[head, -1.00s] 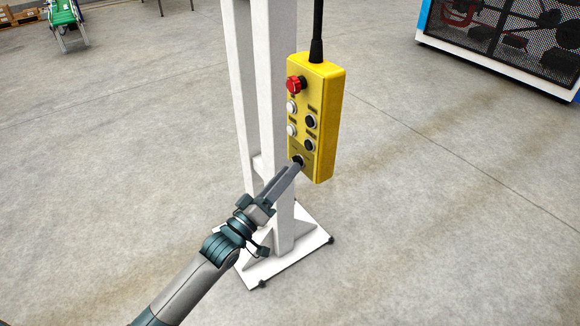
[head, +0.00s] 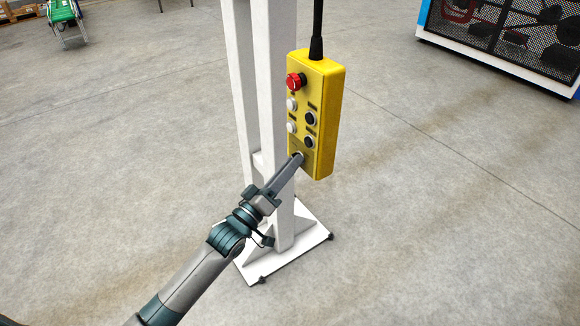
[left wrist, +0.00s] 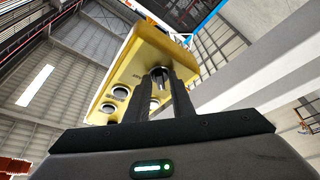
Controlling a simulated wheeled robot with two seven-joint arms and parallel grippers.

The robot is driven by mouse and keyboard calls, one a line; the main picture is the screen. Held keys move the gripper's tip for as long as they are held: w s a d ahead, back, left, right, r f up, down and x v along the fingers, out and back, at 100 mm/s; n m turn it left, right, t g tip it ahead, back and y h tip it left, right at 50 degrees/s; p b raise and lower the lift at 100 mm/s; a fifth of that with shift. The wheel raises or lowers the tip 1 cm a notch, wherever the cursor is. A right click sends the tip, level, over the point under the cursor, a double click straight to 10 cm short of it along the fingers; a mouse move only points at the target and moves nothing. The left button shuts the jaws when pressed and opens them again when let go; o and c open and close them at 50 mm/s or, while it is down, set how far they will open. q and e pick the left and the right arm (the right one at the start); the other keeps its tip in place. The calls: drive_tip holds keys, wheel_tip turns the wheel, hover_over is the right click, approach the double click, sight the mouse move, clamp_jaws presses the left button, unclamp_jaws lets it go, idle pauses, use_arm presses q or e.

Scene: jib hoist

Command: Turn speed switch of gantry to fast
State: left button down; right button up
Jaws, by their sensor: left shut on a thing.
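A yellow control pendant (head: 323,120) hangs on a black cable in front of a white post. It has a red knob (head: 295,82) at the top and white and black buttons below. The speed switch at the bottom of its face is mostly hidden by my fingertips in the head view. My left gripper (head: 297,160) reaches up to it from below left and is shut on the switch. In the left wrist view the switch (left wrist: 160,74) sits between the two finger ends, against the pendant (left wrist: 125,65). Its setting cannot be read. My right gripper is not in view.
The white post (head: 276,110) stands close behind and left of the pendant, on a white base plate (head: 290,262). A mesh-fronted machine (head: 500,40) is at the upper right. The floor around is clear.

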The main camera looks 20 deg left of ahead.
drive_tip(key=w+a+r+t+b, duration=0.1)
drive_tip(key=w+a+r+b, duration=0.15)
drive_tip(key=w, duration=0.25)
use_arm(q)
drive_tip(key=shift+w+a+m+g+h+b, duration=0.2)
drive_tip(key=shift+m+g+h+b, duration=0.9)
drive_tip(key=shift+m, duration=3.15)
drive_tip(key=shift+w+a+m+g+h+b, duration=0.1)
drive_tip(key=shift+a+m+g+h+b, duration=0.3)
drive_tip(key=shift+m+g+h, duration=2.55)
drive_tip(key=shift+w+a+m+t+h+b, duration=0.15)
drive_tip(key=shift+m+t+h+b, duration=0.6)
drive_tip(key=shift+m, duration=4.75)
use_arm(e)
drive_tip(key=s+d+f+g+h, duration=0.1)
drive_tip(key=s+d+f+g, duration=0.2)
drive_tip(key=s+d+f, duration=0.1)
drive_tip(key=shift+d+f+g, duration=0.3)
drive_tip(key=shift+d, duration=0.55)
use_arm(q)
drive_tip(key=shift+d+g, duration=0.1)
drive_tip(key=shift+g, duration=0.4)
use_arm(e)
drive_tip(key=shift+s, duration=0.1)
use_arm(q)
drive_tip(key=c, duration=1.5)
unclamp_jaws()
drive_tip(key=shift+c, duration=0.2)
